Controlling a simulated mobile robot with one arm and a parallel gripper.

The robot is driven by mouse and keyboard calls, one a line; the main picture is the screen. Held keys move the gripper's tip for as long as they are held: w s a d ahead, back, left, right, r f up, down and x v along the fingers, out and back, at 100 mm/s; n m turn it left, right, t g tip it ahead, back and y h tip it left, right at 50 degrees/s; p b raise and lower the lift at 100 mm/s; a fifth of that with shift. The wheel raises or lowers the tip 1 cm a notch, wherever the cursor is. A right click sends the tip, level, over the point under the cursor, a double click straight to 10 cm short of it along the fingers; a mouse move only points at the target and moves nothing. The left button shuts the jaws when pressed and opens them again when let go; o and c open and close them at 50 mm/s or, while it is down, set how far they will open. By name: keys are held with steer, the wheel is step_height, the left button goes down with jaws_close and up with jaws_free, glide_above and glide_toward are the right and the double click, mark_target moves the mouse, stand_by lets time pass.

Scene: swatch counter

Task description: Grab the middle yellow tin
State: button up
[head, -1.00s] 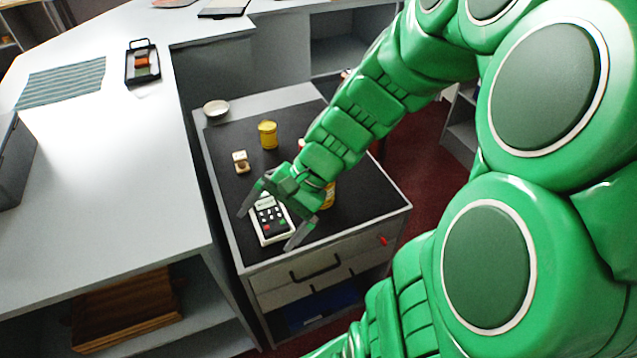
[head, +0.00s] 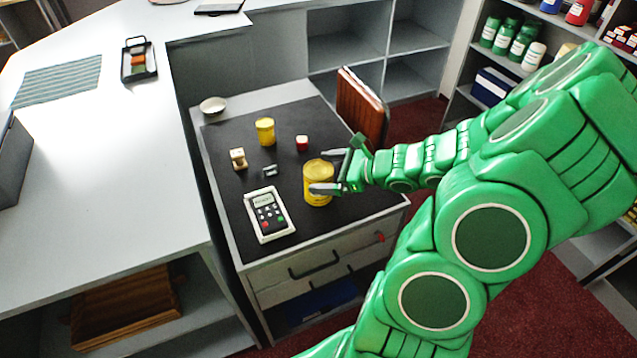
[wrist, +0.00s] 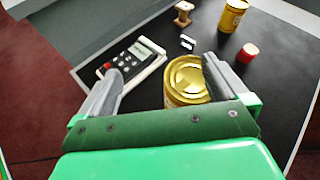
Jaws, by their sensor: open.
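Two yellow tins show on the dark cabinet top. The nearer tin (head: 316,177) stands upright at the right part of the top, and the farther tin (head: 265,131) stands upright behind it to the left. My gripper (head: 322,170) is open and comes in from the right at the nearer tin. In the head view its lower finger crosses in front of that tin. In the wrist view, the nearer tin (wrist: 187,78) sits between the fingers of my gripper (wrist: 161,66), closer to the right finger; its lower part is hidden. The farther tin (wrist: 232,16) is beyond, upper right.
A card terminal (head: 268,214) lies left of the nearer tin. A red-and-white item (head: 302,143), a small dark item (head: 271,171), a wooden stamp-like piece (head: 238,158) and a bowl (head: 213,106) share the top. A brown file holder (head: 360,106) stands behind.

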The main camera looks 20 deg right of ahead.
mark_target(318, 173)
steer(key=d+f+m, duration=0.1)
steer(key=d+f+m+t, duration=0.1)
steer(key=d, duration=0.1)
steer(key=d+f+m+h, duration=0.1)
steer(key=shift+d, duration=0.25)
steer(key=shift+d+x, duration=0.15)
steer(key=shift+x, duration=1.8)
steer(key=shift+d+x, duration=0.15)
steer(key=shift+x, duration=1.8)
steer(key=shift+w+f, duration=0.1)
steer(key=shift+w, duration=0.05)
steer(key=shift+c, duration=0.3)
steer(key=c, duration=1.1)
steer(key=shift+c, duration=0.2)
steer(key=shift+r, duration=5)
